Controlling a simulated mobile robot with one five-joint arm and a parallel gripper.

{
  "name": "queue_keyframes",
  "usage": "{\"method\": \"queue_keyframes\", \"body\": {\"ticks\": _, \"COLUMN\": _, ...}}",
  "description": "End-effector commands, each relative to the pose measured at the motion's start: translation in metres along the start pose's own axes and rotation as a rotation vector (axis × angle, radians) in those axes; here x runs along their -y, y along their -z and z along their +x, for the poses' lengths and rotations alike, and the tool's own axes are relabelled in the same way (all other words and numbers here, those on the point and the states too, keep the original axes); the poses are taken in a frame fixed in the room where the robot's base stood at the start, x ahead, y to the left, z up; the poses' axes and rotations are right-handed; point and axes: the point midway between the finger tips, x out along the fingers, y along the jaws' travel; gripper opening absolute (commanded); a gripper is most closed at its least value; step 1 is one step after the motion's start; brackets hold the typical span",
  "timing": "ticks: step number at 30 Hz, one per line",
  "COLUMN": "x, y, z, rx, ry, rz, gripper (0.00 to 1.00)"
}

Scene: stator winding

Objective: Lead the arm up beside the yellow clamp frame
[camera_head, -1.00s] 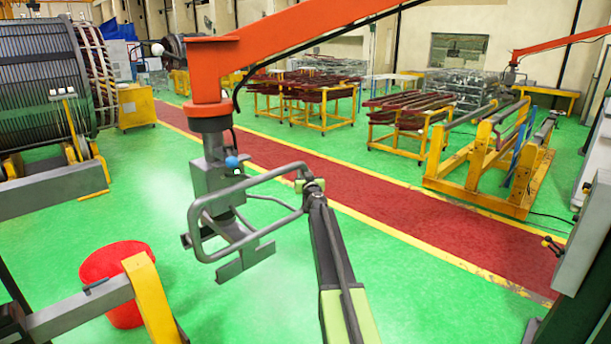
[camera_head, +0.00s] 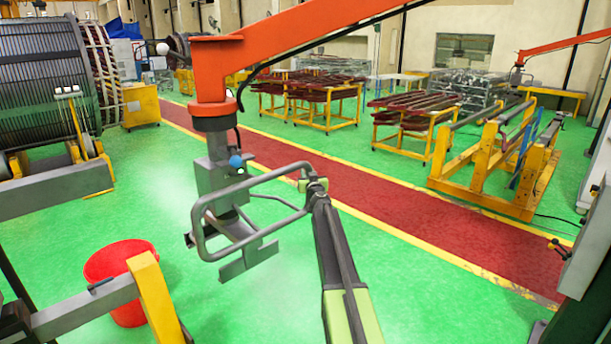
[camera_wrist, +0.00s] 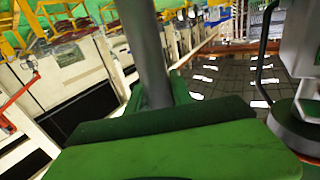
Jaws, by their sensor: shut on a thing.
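The orange lifting arm (camera_head: 300,38) reaches across the top and carries a grey head with a tubular handle (camera_head: 262,178) and a plate below it. My gripper (camera_head: 314,184) is shut on the right end of this handle. In the wrist view the green jaw of my gripper (camera_wrist: 160,95) meets a grey bar (camera_wrist: 146,45). A yellow upright with a grey beam (camera_head: 156,300) stands at the lower left, apart from the handle. A yellow frame with long rails (camera_head: 485,165) stands far right. I cannot tell which one is the clamp frame.
A red bucket (camera_head: 118,262) stands behind the grey beam at the lower left. A large coil drum (camera_head: 40,85) is at the far left. Carts with dark red bars (camera_head: 308,85) stand at the back. A grey cabinet (camera_head: 592,235) is at the right edge. Green floor around the handle is clear.

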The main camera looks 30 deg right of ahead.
Motion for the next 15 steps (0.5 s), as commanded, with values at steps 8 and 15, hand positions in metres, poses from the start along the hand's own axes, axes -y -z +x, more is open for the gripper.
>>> {"method": "queue_keyframes", "body": {"ticks": 8, "x": -0.0010, "y": 0.0000, "z": -0.0001, "rx": 0.000, "ry": -0.003, "rz": 0.001, "gripper": 0.32}}
{"method": "queue_keyframes", "body": {"ticks": 15, "x": 0.0005, "y": 0.0000, "z": 0.0000, "rx": 0.000, "ry": 0.000, "rz": 0.001, "gripper": 0.52}}
